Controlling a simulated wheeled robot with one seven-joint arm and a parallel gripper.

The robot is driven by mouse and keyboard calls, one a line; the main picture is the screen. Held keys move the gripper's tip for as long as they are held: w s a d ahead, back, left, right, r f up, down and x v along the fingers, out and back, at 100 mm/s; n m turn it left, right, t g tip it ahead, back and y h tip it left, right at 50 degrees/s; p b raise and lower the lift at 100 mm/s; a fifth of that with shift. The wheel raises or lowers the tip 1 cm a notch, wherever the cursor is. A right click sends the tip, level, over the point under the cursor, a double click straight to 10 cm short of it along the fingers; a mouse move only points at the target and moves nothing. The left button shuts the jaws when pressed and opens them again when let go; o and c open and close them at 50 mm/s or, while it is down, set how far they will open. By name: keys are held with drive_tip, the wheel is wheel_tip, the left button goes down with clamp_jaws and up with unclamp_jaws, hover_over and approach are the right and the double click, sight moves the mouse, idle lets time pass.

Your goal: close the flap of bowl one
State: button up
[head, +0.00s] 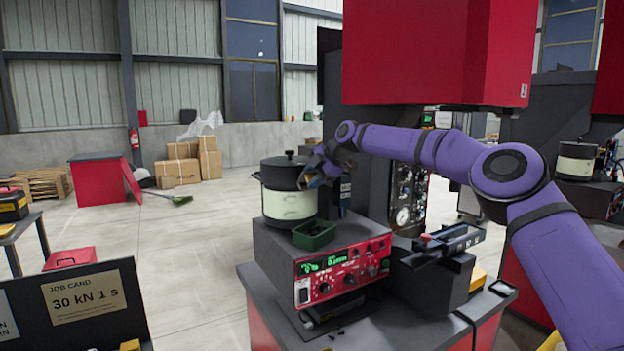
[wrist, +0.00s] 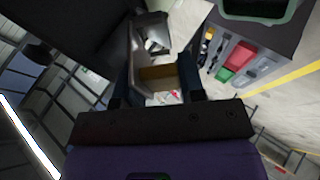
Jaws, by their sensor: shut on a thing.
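A bowl feeder, which I take as bowl one (head: 289,203), has a black upper part, a cream lower band and a black lid with a knob. It stands on a grey controller box with a red front panel. My gripper (head: 312,178) is at the right side of this bowl. In the wrist view, my gripper (wrist: 155,85) has its fingers on either side of a small ochre plate, seemingly the flap (wrist: 157,77), beside a grey metal outlet (wrist: 150,40). The flap's angle is unclear, and its hinge cannot be made out.
A small green tray (head: 314,235) sits on the controller box (head: 340,272) just below the bowl. A red machine housing (head: 430,50) hangs above my arm. A second bowl (head: 576,160) stands at far right. The floor at left is mostly free.

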drive_tip(key=shift+f, duration=0.35)
drive_tip(key=o, duration=0.8)
drive_tip(key=shift+o, duration=0.2)
drive_tip(key=shift+r, duration=0.15)
drive_tip(key=shift+d+r, duration=0.2)
drive_tip(key=v, duration=1)
drive_tip(key=shift+s+r, duration=0.1)
drive_tip(key=shift+r, duration=0.05)
